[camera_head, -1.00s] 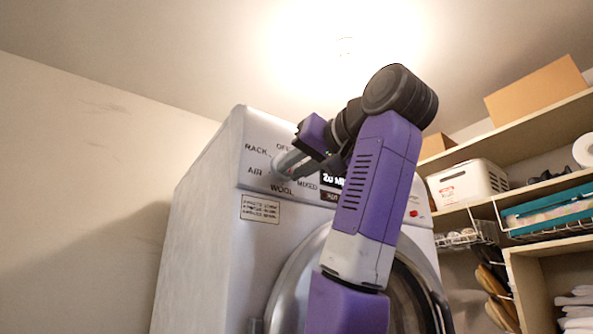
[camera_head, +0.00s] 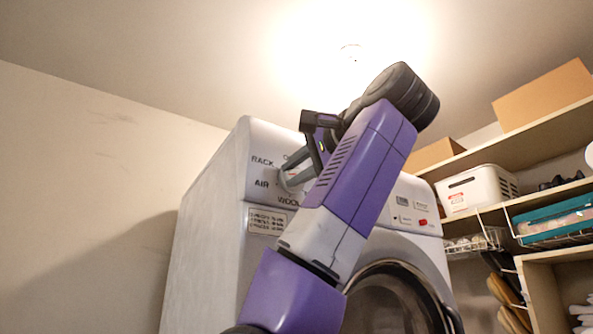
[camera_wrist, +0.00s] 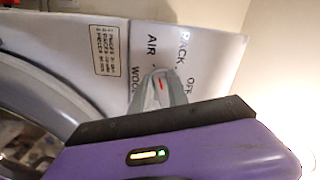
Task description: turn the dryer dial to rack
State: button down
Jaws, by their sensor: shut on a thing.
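The dryer (camera_head: 200,240) is white, with a dial at the left end of its panel. RACK, AIR and WOOL labels show around the dial in the head view; OFF also reads in the wrist view. My gripper (camera_head: 288,180) is at the dial, its grey fingers shut on it. In the wrist view the dial (camera_wrist: 159,88) shows between the two fingers, with a red mark on its face. The mark lies on the side toward AIR and RACK; I cannot tell exactly which label it points at. The fingers and wrist hide most of the dial in the head view.
A red button (camera_head: 423,222) is on the panel at right. The round dryer door (camera_head: 385,300) is below. Shelves at right hold a white bin (camera_head: 476,190), a cardboard box (camera_head: 543,95) and a teal basket (camera_head: 555,216). The wall at left is clear.

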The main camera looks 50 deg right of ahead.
jog(key=shift+d+r+m+p, duration=0.1)
jog(key=shift+r+m+p, duration=0.15)
jog(key=shift+m+p, duration=0.95)
jog(key=shift+a+r+m+p, duration=0.1)
jog(key=shift+r+m+p, duration=0.15)
jog(key=shift+m, duration=1.75)
jog(key=shift+d+r+m+p, duration=0.15)
jog(key=shift+m+p, duration=0.65)
jog(key=shift+m, duration=0.8)
jog(key=c, duration=1.3)
grip_release()
jog(key=shift+r, duration=0.15)
jog(key=b+v, duration=0.2)
jog(key=v, duration=0.6)
jog(key=shift+b, duration=0.35)
